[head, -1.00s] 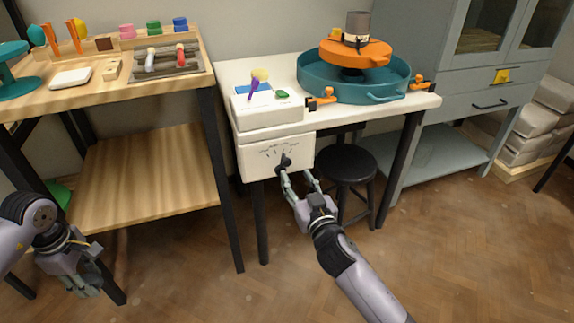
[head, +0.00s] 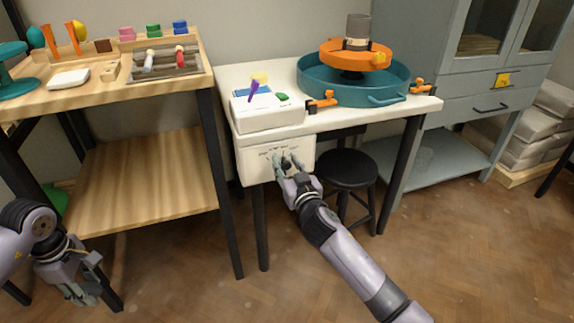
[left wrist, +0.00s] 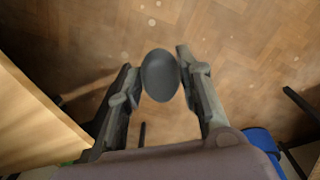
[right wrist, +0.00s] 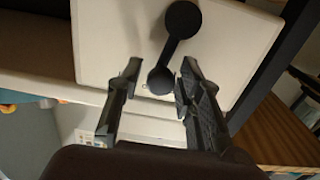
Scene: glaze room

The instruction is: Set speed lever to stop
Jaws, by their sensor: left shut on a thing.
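The speed lever (right wrist: 171,52) is a black bar with a round end at each side, on a white control box (head: 250,165) under the wheel table. A printed scale runs above it in the head view; its words are too small to read. My right gripper (head: 285,160) is at the lever and partly hides it. In the right wrist view, the lever's smaller end lies between the right gripper's (right wrist: 155,78) parted fingers. My left gripper (head: 82,283) is low at the left, away from the box. Its fingers (left wrist: 158,72) are around a dark oval thing (left wrist: 160,75).
The white table (head: 228,80) carries a teal basin (head: 330,88) with an orange wheel and orange clamps. A black stool (head: 348,170) stands right of the box. A wooden workbench (head: 130,95) is at left, a grey cabinet (head: 440,85) at right.

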